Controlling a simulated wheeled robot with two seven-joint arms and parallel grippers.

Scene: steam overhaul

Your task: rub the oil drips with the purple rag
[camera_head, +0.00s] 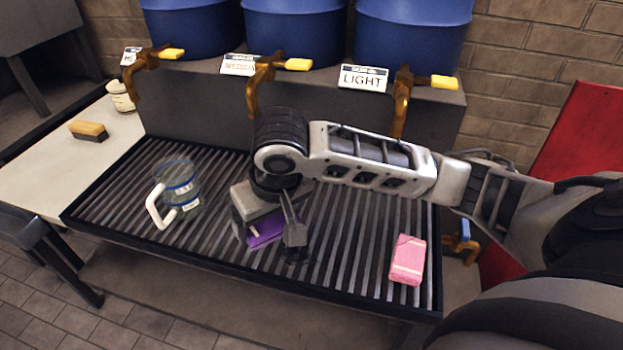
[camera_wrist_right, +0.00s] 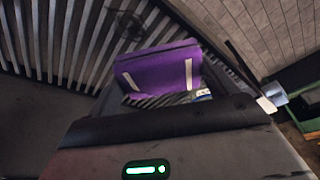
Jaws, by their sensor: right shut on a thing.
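The purple rag (camera_head: 265,234) is a folded purple block with pale stripes, low over the slatted drip grate (camera_head: 340,265). My right gripper (camera_head: 272,240) points down over the middle of the grate and is shut on the rag. The rag also shows in the right wrist view (camera_wrist_right: 160,72), standing out past the gripper's dark edge. A dark oil drip (camera_wrist_right: 130,25) shows on the slats beyond the rag in the wrist view. In the head view a dark patch (camera_head: 297,256) lies by the gripper's right finger. I cannot tell whether the rag touches the slats. My left gripper is not in view.
A clear jug (camera_head: 180,190) with a white handle stands left on the grate. A pink block (camera_head: 408,260) lies at the right. Blue drums with brass taps (camera_head: 400,100) line the back. A brush (camera_head: 88,130) lies on the pale left counter (camera_head: 45,165).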

